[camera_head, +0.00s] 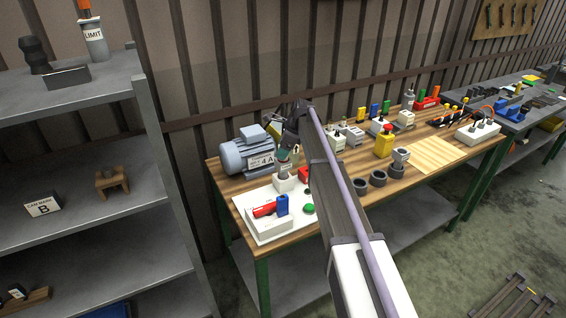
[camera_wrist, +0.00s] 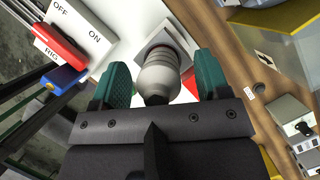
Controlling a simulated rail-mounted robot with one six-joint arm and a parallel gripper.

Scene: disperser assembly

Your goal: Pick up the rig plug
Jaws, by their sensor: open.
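A pale grey, rounded plug-like piece (camera_wrist: 158,72) stands in a square white holder (camera_wrist: 170,35) in the wrist view; I take it for the rig plug, though no label on it is readable. In the head view the holder (camera_head: 284,184) stands on a white board at the left end of the wooden bench. My gripper (camera_wrist: 160,78) is open, its two teal fingers on either side of the piece with a small gap at each side. In the head view my gripper (camera_head: 289,157) is just above the holder, and the piece is mostly hidden there.
A white switch box marked OFF, ON and RIG (camera_wrist: 85,35) has a red lever (camera_wrist: 45,42) and blue block (camera_wrist: 62,80) beside the gripper. A grey-blue motor (camera_head: 247,152) stands behind. Black rings (camera_head: 370,180) and several small devices lie to the right.

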